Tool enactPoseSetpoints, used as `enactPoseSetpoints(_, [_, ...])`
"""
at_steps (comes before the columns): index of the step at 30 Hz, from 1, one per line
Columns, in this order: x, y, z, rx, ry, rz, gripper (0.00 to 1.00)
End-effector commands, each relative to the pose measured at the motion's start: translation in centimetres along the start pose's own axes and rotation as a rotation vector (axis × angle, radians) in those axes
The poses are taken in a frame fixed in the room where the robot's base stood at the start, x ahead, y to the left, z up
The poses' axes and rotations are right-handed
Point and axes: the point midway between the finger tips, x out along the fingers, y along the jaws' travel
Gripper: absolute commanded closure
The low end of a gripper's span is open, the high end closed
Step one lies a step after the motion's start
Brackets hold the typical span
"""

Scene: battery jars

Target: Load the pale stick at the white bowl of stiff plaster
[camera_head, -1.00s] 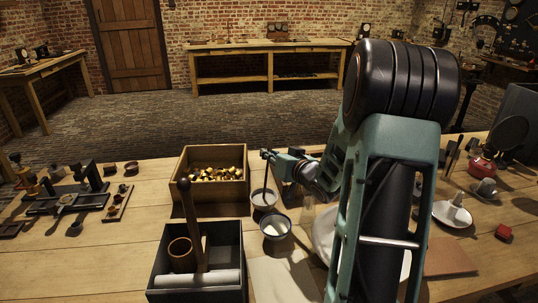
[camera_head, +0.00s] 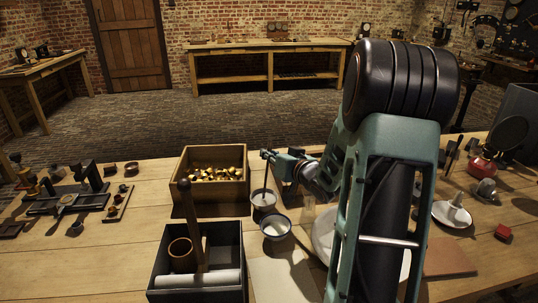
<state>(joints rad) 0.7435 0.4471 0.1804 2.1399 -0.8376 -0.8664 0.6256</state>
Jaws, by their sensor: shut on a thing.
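My gripper (camera_head: 268,156) is at the middle of the table and shut on a thin stick (camera_head: 265,183), which hangs down upright. The stick looks dark in this light. Its lower end is in a small pale bowl (camera_head: 263,204); whether it touches the contents cannot be told. A second bowl, white inside with a dark rim (camera_head: 275,228), stands just in front and holds white material. Which of the two bowls holds the stiff plaster is not clear from this view.
A wooden box of brass-coloured pieces (camera_head: 212,195) stands left of the bowls. A dark tray (camera_head: 222,236) with a brown cup and a tall rod is in front of it. A large white plate (camera_head: 322,238) lies partly behind my arm. A saucer (camera_head: 440,212) is at right.

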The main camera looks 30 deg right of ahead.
Motion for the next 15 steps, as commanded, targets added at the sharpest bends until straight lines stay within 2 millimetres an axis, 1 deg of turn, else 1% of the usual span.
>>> enactPoseSetpoints(1, [-0.2,-0.2,-0.8,-0.001,0.001,0.0,1.0])
enactPoseSetpoints(15, [-1.1,-1.2,-4.5,-0.002,0.002,0.0,1.0])
